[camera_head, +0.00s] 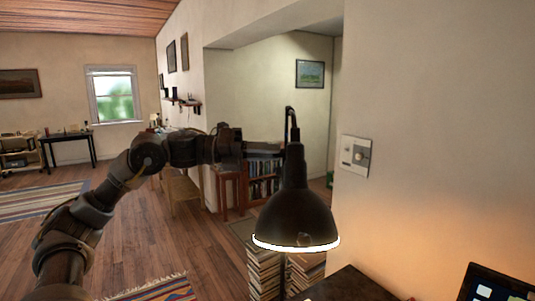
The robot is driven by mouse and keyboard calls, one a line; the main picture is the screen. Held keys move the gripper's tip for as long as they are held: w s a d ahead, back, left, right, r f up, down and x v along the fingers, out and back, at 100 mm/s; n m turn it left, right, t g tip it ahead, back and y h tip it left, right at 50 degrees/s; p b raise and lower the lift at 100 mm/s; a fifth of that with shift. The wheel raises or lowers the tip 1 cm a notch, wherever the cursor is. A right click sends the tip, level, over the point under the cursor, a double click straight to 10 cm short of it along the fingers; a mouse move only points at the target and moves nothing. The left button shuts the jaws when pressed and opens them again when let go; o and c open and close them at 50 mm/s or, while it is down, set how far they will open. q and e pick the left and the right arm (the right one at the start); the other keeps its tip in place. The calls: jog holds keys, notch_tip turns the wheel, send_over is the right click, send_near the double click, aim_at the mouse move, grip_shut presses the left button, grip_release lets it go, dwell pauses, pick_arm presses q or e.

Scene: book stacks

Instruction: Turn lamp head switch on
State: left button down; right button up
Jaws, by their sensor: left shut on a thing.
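A black desk lamp's head (295,205) hangs in the middle of the view, its dome facing down. Its bottom rim shows bright white. The lamp's arm (291,125) rises above the head and bends over at the top. My left gripper (272,150) reaches in from the left and is shut at the narrow upper part of the lamp head. The exact contact is dark and hard to make out. I cannot make out a separate switch on the head. My right gripper is not in view.
Stacks of books (266,273) stand below the lamp, beside a dark desk (350,285). A dark screen (497,284) is at the lower right. A wall switch plate (355,156) is on the right wall. Open wooden floor (150,235) lies to the left.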

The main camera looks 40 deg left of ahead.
pick_arm(q)
jog(key=shift+r, duration=0.15)
dwell(0.4)
jog(key=c, duration=1.3)
grip_release()
jog(key=shift+c, duration=0.2)
jog(key=b+v, duration=0.8)
jog(key=v, duration=0.3)
jog(key=shift+b, duration=0.3)
jog(key=shift+d, duration=0.1)
